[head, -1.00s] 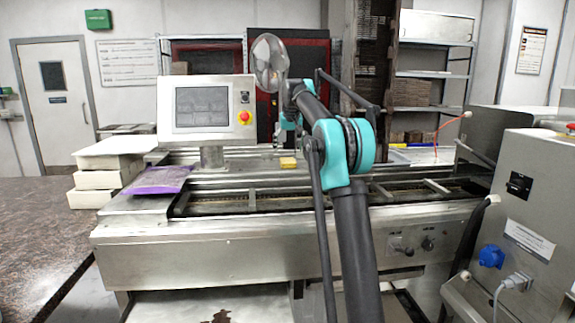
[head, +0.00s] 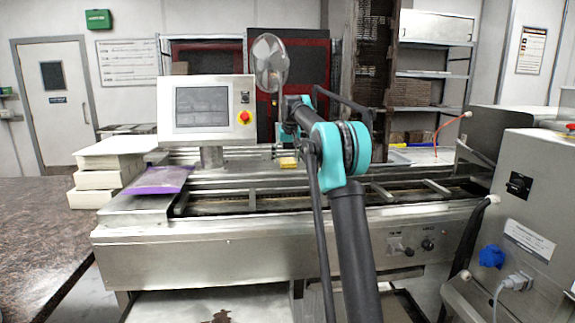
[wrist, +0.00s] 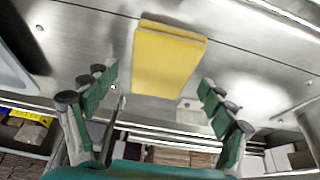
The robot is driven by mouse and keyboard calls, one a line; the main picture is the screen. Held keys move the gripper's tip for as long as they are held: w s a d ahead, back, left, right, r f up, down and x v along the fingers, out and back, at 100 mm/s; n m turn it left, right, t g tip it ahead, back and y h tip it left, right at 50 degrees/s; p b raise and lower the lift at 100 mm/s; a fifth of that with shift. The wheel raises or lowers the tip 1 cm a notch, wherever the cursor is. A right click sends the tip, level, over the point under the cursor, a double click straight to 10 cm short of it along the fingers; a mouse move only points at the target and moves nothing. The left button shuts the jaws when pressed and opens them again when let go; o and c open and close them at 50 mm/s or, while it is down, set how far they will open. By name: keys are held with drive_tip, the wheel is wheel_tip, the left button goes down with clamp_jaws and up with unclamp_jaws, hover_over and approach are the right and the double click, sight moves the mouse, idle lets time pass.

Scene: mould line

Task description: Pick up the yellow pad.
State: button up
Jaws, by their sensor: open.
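The yellow pad (wrist: 168,60) is a flat rectangular block lying on the bare metal top of the machine. In the wrist view it is at the upper middle, ahead of and between the fingers of my gripper (wrist: 157,105). The fingers are green, spread wide, and nothing is between their tips. In the head view the pad (head: 288,162) is small, on the far metal ledge behind the conveyor. My gripper (head: 286,148) shows only partly there, just above the pad, behind my arm. Whether the fingers touch the pad cannot be seen.
A control screen (head: 202,106) on a post stands left of the pad. A purple packet (head: 158,180) lies on the machine's left end, beside stacked white boxes (head: 100,180). A fan (head: 269,62) stands behind. The metal around the pad is clear.

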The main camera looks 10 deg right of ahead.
sight(287, 160)
drive_tip(key=shift+f, duration=0.2)
drive_tip(key=shift+c, duration=0.2)
drive_tip(key=c, duration=1.3)
wheel_tip(287, 160, up, 10)
drive_tip(key=shift+r, duration=0.25)
